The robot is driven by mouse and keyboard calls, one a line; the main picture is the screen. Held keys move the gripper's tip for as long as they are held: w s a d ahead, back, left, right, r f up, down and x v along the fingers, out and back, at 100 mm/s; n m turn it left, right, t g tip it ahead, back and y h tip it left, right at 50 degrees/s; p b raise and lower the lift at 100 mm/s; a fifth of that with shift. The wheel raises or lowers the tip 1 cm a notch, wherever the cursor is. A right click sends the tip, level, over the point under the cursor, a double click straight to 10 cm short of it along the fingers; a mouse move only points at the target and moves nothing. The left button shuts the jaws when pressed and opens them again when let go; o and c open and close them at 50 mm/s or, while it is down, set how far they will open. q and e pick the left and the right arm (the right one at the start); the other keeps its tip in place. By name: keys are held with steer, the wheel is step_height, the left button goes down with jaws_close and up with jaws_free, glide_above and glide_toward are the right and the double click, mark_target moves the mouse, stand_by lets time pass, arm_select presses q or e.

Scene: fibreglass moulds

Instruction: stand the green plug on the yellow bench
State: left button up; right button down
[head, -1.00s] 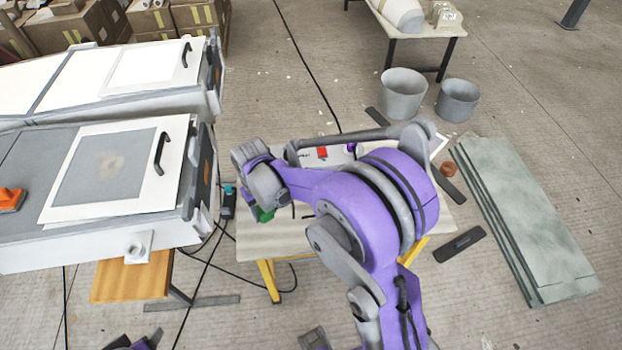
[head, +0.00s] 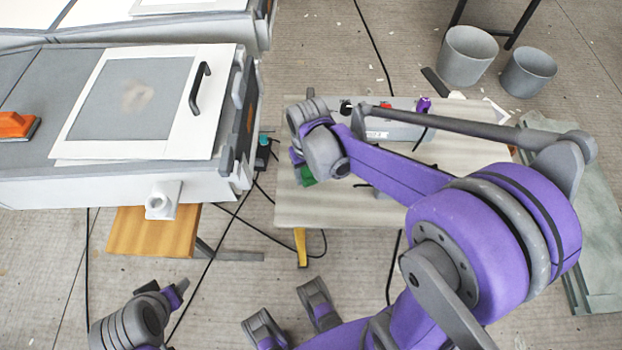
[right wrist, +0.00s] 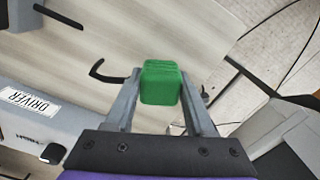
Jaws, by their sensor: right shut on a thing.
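The green plug (head: 307,175) is a small green block held near the left edge of the yellow bench. The bench has a pale top (head: 312,212) and a yellow leg (head: 301,246). My right gripper (head: 300,168) is shut on the plug, largely hidden by its own wrist in the head view. In the right wrist view the plug (right wrist: 161,82) sits between the two fingers, with the pale bench top (right wrist: 100,45) behind it. I cannot tell whether the plug touches the bench. My left gripper (head: 176,292) is low at the left, away from the bench; its jaw opening is unclear.
A white mould (head: 110,183) with a black-handled panel is left of the bench. Cables (head: 232,214) cross the floor. Grey buckets (head: 467,56) stand far right.

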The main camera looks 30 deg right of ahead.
mark_target(308, 182)
steer(key=shift+f+b, duration=0.4)
steer(key=shift+f, duration=1.55)
steer(key=shift+f, duration=0.15)
steer(key=c, duration=0.7)
jaws_free()
steer(key=shift+f, duration=0.1)
steer(key=o, duration=0.4)
steer(key=shift+o, duration=0.2)
